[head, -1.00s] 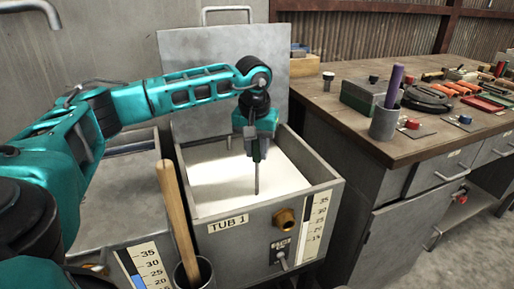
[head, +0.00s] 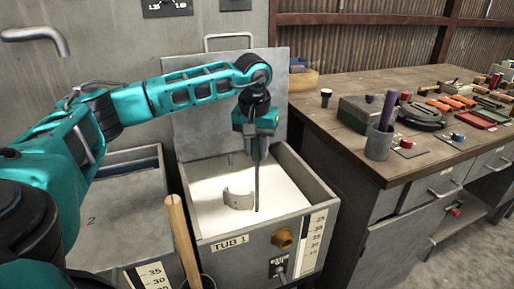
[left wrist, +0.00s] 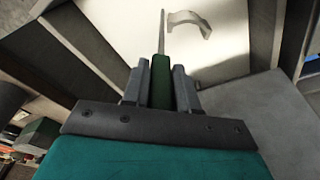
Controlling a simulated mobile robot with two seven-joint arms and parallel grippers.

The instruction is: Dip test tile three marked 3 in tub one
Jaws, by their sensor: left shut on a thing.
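Tub one (head: 278,222), a grey metal tub labelled TUB 1, holds a flat white liquid (head: 215,190). My left gripper (head: 257,152) is above it, pointing down and shut on a green-handled tool with a thin metal rod; the handle (left wrist: 160,82) shows between the fingers in the left wrist view. The rod (head: 257,190) reaches down to the liquid. A curved pale grey piece (head: 238,199) shows at the liquid surface just left of the rod; it also shows in the left wrist view (left wrist: 190,22). Whether they touch is unclear. No tile marked 3 can be made out. My right gripper is not in view.
A second tub marked 2 (head: 92,220) stands left of tub one. A wooden handle (head: 182,240) stands in a holder in front. A raised metal lid (head: 205,130) is behind tub one. A cluttered workbench (head: 335,118) is on the right.

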